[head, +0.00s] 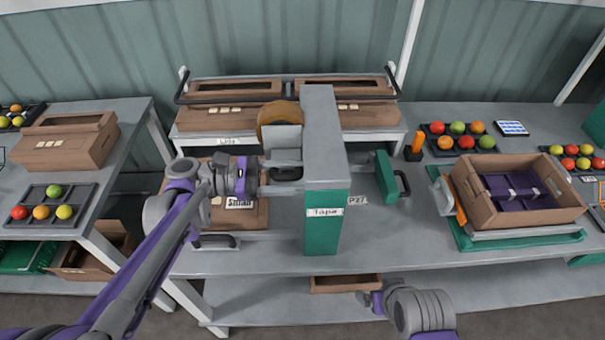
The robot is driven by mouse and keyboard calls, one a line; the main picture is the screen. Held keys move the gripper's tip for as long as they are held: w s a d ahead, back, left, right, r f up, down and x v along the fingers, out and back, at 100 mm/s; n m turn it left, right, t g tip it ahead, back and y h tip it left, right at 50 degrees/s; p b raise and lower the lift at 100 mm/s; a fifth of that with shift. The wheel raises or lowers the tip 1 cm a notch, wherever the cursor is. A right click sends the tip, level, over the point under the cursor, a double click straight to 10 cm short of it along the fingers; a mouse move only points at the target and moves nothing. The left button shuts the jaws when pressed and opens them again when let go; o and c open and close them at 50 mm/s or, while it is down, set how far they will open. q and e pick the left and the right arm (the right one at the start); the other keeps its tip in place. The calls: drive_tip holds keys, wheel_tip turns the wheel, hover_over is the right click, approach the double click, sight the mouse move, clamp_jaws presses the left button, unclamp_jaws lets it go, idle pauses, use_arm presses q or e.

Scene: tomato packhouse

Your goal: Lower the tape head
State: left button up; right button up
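The tape machine is a grey and green column (323,215) labelled "Tape" on the middle table. Its tape head (283,138), grey with a brown tape roll (275,114), is on the column's left side, raised above the table. My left gripper (285,173) reaches in from the left, right at the underside of the head. Its fingertips blend with dark parts there, so I cannot tell whether it is open or touching. My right gripper (370,301) is low at the table's front edge, apart from the machine; its finger gap is too small to judge.
A cardboard box (253,215) with a "Small" label lies under my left forearm. A green block with a handle (387,177) stands right of the column. An open carton (527,218) with a purple insert sits at the right. Bare tabletop (400,240) lies between.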

use_arm(q)
drive_tip(key=shift+d, duration=0.4)
clamp_jaws()
idle(1.2)
